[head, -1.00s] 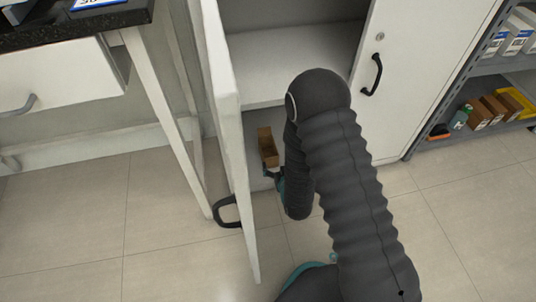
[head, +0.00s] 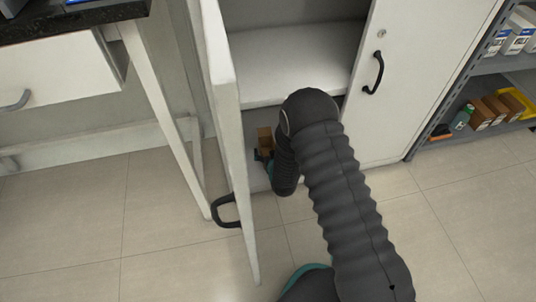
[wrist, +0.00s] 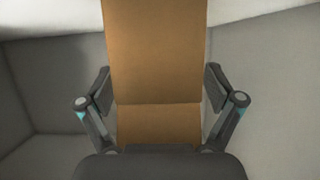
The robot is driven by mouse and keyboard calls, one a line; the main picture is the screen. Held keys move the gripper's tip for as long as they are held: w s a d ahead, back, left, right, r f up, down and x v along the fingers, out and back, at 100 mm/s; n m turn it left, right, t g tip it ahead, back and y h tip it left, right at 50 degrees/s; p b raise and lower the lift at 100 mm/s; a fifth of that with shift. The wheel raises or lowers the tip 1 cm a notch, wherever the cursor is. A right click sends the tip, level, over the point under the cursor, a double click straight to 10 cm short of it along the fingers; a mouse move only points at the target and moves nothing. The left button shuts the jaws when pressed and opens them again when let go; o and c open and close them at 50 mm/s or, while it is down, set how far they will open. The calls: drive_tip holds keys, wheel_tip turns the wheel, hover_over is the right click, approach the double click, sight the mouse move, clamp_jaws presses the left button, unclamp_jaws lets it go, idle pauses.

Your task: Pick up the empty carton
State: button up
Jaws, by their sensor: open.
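The brown carton (head: 264,136) stands on the bottom of the open cabinet, near the open door. In the wrist view the carton (wrist: 156,55) fills the middle, with its top cut off by the picture edge. My gripper (wrist: 158,82) is open, with one finger on each side of the carton. A narrow gap shows beside the right finger, and the left fingertip is very close to the carton's side. In the head view my gripper (head: 262,157) is at the carton and partly hidden by my arm. Whether the carton is empty cannot be seen.
The cabinet's open door (head: 233,150) with a black handle stands just left of my arm. A cabinet shelf (head: 290,65) is above the carton. The closed door (head: 385,110) is on the right. A rack (head: 470,130) with boxes stands further right.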

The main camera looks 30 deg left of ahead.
drive_tip(key=shift+x, duration=0.85)
drive_tip(key=shift+r, duration=0.1)
drive_tip(key=c, duration=1.1)
drive_tip(key=shift+d, duration=0.1)
